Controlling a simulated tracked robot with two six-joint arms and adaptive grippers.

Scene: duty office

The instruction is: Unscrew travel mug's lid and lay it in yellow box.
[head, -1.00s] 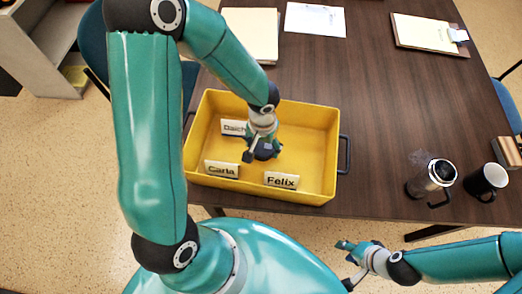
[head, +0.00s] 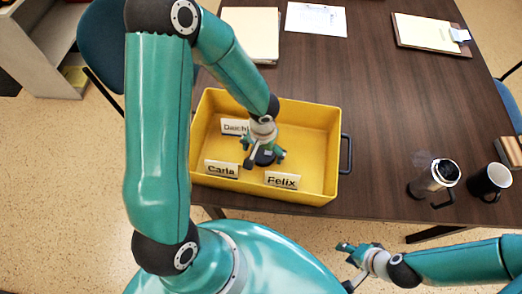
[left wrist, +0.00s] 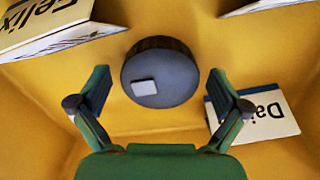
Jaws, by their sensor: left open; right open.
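The travel mug (head: 432,182) stands upright on the table at the right in the head view, its top open and dark, with faint steam above. Its dark round lid (left wrist: 160,72) lies in the yellow box (head: 328,190), flat as far as I can see, a small light tab on its top. My left gripper (head: 265,155) is low inside the box, right over the lid. In the left wrist view its fingers (left wrist: 160,92) are spread wide, with a gap on both sides of the lid. My right gripper (head: 357,258) is open and empty in front of the table.
Name cards Daichi (head: 235,127), Carla (head: 221,168) and Felix (head: 283,180) are in the box around the lid. A dark mug (head: 490,181) stands right of the travel mug. Papers (head: 316,18) and a clipboard (head: 428,32) lie at the back. The table's middle is clear.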

